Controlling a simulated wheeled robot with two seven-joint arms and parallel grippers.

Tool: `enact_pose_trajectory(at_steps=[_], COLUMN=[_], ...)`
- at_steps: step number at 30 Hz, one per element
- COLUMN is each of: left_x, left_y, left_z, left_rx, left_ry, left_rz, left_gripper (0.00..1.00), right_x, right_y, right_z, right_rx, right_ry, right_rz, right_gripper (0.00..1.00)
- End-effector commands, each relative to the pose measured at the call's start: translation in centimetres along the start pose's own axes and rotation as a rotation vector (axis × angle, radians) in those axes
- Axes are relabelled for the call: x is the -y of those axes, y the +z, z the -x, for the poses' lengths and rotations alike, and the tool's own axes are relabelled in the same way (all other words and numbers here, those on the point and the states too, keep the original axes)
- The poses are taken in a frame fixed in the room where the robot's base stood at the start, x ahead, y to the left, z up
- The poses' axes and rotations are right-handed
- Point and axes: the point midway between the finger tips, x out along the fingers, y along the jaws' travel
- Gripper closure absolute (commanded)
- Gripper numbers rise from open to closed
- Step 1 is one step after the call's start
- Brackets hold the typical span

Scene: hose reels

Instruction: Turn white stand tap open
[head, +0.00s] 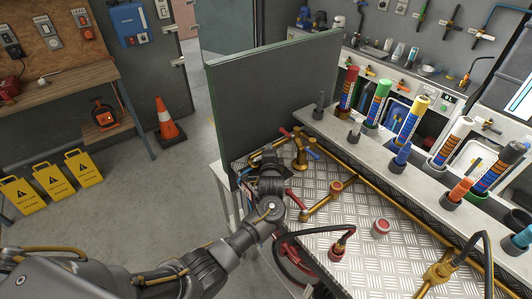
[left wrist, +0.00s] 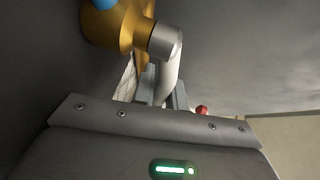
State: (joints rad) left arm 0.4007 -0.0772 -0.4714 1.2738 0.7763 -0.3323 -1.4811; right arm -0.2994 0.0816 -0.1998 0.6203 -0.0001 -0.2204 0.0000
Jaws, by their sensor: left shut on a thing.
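In the left wrist view, the white stand tap's handle (left wrist: 168,78) shows as a short bent white lever with a grey collar. It is joined to a brass body (left wrist: 115,25). My left gripper (left wrist: 165,95) is shut on this white handle, with a grey finger on either side. In the head view, my left gripper (head: 267,163) is at the back left of the metal-plate bench (head: 330,205), beside a brass fitting (head: 299,152) with blue and red levers. The gripper and wrist hide the white handle there. My right gripper is not in view.
A grey-green panel (head: 280,85) stands close behind my left gripper. Brass pipes and a red-handled valve (head: 380,228) are on the bench. A raised shelf (head: 400,150) holds several coloured tubes on the right. Open floor with an orange cone (head: 168,122) is at the left.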

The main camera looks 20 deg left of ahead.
Motion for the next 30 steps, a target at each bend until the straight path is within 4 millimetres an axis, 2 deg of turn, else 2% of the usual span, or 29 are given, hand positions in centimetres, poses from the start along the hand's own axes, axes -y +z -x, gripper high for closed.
enact_pose_trajectory(at_steps=[1, 10, 11, 15, 25, 30], left_x=[0.5, 0.7, 0.7, 0.6, 0.3, 0.1], left_y=[-0.7, -0.6, -0.6, -0.5, 0.1, -0.1], left_z=[0.0, 0.0, 0.0, 0.0, 0.2, 2.3], left_rx=[-0.013, -0.012, -0.012, -0.01, -0.001, -0.004], left_ry=[-0.008, -0.011, -0.011, -0.01, -0.005, -0.004], left_rz=[0.001, 0.003, 0.003, 0.004, 0.003, 0.004], left_gripper=[1.0, 1.0, 0.84, 0.66, 0.65, 0.65], right_x=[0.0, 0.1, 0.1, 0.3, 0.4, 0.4], right_y=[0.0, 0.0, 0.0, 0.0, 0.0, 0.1], right_z=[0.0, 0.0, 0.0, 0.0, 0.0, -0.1], right_rx=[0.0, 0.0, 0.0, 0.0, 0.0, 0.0], right_ry=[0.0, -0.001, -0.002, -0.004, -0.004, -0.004], right_rz=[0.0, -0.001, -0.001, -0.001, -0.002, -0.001], right_gripper=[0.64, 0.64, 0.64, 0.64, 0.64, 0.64])
